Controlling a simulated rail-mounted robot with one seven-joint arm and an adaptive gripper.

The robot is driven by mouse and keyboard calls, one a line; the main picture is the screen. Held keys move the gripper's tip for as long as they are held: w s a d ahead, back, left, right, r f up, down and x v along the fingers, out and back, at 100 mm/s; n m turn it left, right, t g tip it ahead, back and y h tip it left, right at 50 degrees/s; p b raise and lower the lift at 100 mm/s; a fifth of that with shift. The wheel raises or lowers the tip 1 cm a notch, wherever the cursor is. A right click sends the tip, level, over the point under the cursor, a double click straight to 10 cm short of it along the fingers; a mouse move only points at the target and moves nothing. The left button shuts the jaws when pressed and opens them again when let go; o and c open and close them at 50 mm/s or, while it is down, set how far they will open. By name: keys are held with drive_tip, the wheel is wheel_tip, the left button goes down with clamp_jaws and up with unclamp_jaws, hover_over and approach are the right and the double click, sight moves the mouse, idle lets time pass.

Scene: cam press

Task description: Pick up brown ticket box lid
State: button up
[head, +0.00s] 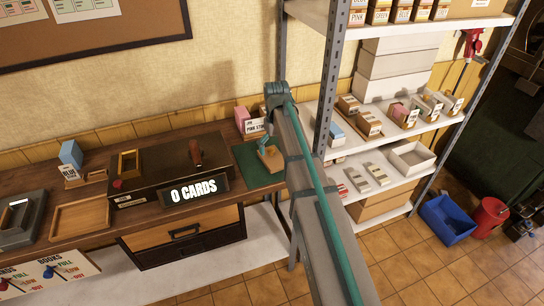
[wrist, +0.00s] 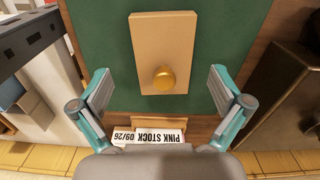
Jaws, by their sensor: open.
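The brown ticket box lid, a flat tan rectangle with a round brass knob, lies on the green mat (wrist: 95,30) in the wrist view (wrist: 165,35). In the head view the lid (head: 271,158) lies on the mat (head: 256,176) at the right end of the wooden counter, partly hidden by my arm. My gripper (wrist: 162,85) is open and empty above the lid, one finger to each side, with the knob between them in the picture. The fingers look apart from the lid. In the head view my arm mostly hides the gripper.
A box labelled pink stock (wrist: 150,136) stands beside the mat. A metal shelf with small boxes (head: 400,116) stands close to the right.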

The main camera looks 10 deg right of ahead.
sight(275, 159)
drive_tip(key=shift+a+f+p, duration=0.2)
drive_tip(key=shift+f+p, duration=0.85)
drive_tip(key=shift+f, duration=1.55)
drive_tip(key=shift+c, duration=0.3)
drive_tip(key=c, duration=1)
drive_tip(key=shift+r, duration=0.15)
